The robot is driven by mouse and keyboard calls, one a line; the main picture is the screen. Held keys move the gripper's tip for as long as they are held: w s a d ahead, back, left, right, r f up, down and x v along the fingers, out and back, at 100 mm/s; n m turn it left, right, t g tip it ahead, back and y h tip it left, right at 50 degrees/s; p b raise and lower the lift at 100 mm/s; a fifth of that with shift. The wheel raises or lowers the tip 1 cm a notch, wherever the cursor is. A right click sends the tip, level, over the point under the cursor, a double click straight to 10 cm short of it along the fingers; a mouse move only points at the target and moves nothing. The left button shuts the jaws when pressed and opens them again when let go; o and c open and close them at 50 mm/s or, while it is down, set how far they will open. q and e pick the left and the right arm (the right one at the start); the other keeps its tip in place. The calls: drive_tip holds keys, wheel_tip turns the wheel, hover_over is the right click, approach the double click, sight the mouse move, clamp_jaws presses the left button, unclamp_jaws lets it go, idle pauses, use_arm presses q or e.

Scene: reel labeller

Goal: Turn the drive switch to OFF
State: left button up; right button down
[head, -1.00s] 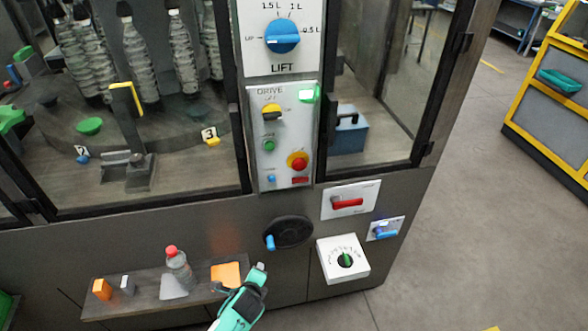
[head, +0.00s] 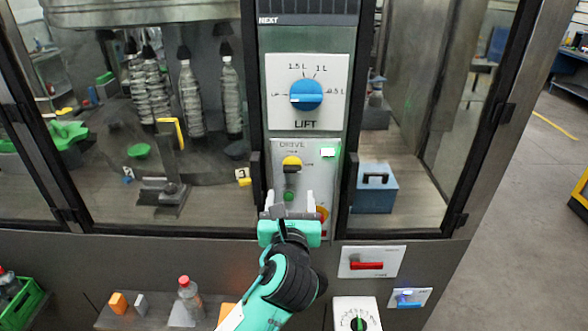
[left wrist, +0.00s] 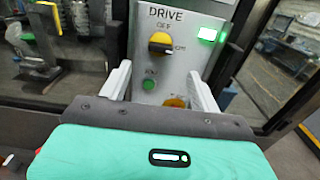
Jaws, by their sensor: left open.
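The drive switch (head: 291,162) is a yellow knob with a dark part on the grey DRIVE panel (head: 315,178), below the LIFT dial. It also shows in the left wrist view (left wrist: 160,43), with OFF printed above it and another mark to its right. Its handle looks closer to sideways than to OFF. My left gripper (head: 290,200) is open and empty, in front of the panel and lower than the switch. In the left wrist view its two pale fingers (left wrist: 160,88) stand either side of the panel's lower part, apart from the switch. My right gripper is not in view.
A green lamp (left wrist: 207,34) is lit right of the switch. A green button (left wrist: 149,85) sits below it. A red and yellow button (head: 322,214) is partly hidden by my gripper. The blue LIFT dial (head: 306,95) is above; a red handle (head: 367,265) is lower right.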

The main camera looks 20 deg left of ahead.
sight(292, 170)
use_arm(q)
drive_tip(key=p+x, duration=0.2)
drive_tip(key=x, duration=0.7)
drive_tip(key=shift+w+p, duration=0.4)
drive_tip(key=shift+w, duration=0.05)
drive_tip(key=shift+w+a, duration=0.15)
drive_tip(key=shift+w, duration=0.3)
drive_tip(key=c, duration=1)
